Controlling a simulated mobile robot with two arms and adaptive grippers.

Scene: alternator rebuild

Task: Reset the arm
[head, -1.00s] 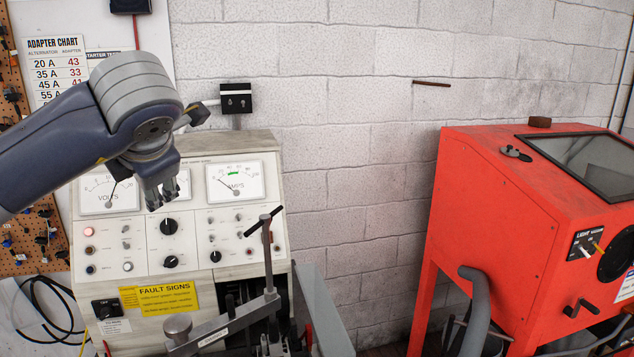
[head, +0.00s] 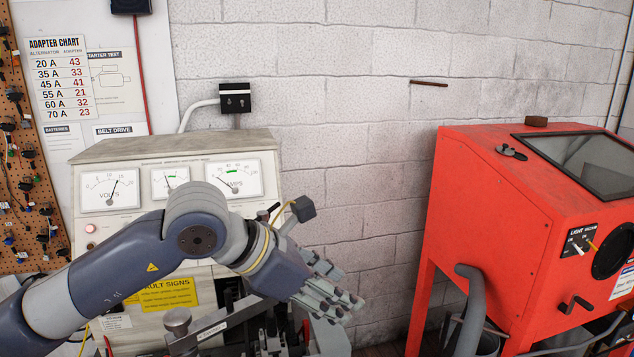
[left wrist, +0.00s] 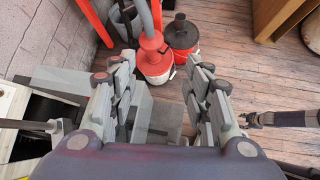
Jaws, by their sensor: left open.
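My left arm comes in from the left in the head view, in front of the test bench (head: 150,148). My left gripper (head: 338,296) is at the bench's right side, its fingers pointing right and slightly down. In the left wrist view the left gripper (left wrist: 162,92) is open, its two fingers wide apart with nothing between them. The floor and a grey block-like surface show beyond the fingers. My right gripper cannot be made out in the head view.
A red blasting cabinet (head: 490,210) stands at the right. In the left wrist view a red-and-grey vacuum (left wrist: 153,62) and a red bucket (left wrist: 181,38) stand on the wooden floor (left wrist: 240,75). A clamp bar (head: 215,330) lies below the left arm.

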